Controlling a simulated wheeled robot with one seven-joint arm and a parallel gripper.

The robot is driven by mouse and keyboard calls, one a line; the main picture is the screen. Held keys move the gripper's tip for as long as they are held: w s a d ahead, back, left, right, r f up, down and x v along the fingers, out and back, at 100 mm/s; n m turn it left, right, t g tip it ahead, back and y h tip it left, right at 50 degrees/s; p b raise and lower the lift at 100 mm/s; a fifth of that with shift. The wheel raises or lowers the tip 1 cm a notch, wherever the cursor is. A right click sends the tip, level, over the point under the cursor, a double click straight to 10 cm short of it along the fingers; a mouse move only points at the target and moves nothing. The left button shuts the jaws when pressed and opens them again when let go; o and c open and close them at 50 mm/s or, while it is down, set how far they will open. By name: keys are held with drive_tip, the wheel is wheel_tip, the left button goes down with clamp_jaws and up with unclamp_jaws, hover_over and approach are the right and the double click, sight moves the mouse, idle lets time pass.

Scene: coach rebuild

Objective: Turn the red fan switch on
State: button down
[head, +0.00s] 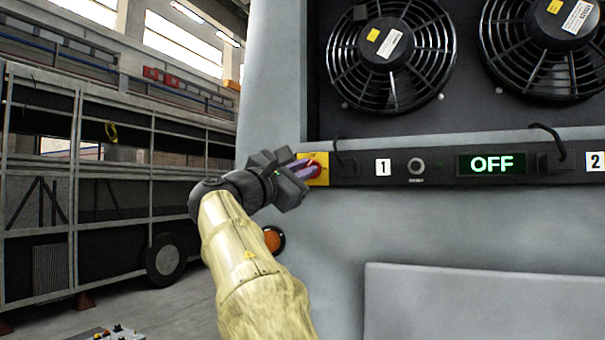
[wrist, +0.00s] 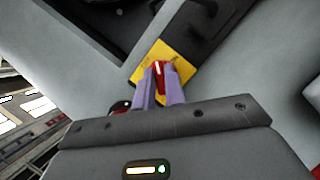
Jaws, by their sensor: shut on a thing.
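The red fan switch (head: 317,171) sits on a yellow plate (head: 323,158) at the left end of a dark control strip (head: 450,167). My gripper (head: 303,170) reaches it from the left, its purple fingers at the switch. In the wrist view the red switch handle (wrist: 158,76) shows between my two fingertips (wrist: 160,82), which are shut on it, against the yellow plate (wrist: 168,65). The fingers and gripper body cover part of the switch. A display (head: 492,163) on the strip reads OFF in green letters.
Two black fans (head: 391,55) (head: 545,45) sit above the strip. A round knob (head: 416,166) stands between label 1 and the display. An orange lamp (head: 273,239) lies below my gripper. A bus frame (head: 100,180) stands at the left, with open floor before it.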

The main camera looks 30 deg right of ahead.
drive_tip(key=m+g, duration=0.1)
drive_tip(key=m, duration=0.1)
drive_tip(key=m+p, duration=0.1)
drive_tip(key=m, duration=0.1)
drive_tip(key=m+g+p, duration=0.1)
drive_tip(key=m, duration=0.1)
drive_tip(key=shift+w+r+m+g+y, duration=0.1)
drive_tip(key=shift+r+m+g+y, duration=0.2)
drive_tip(key=shift+m+y, duration=0.1)
drive_tip(key=shift+f+m+g+y+p, duration=0.15)
drive_tip(key=shift+m+y+p, duration=0.3)
drive_tip(key=shift+m, duration=0.65)
drive_tip(key=shift+m+g+y+p, duration=0.25)
drive_tip(key=shift+m+p, duration=0.4)
drive_tip(key=shift+m, duration=0.45)
drive_tip(key=c, duration=1.5)
unclamp_jaws()
drive_tip(key=shift+o, duration=0.2)
drive_tip(key=shift+a, duration=0.2)
drive_tip(key=v, duration=1.7)
drive_tip(key=shift+b, duration=0.45)
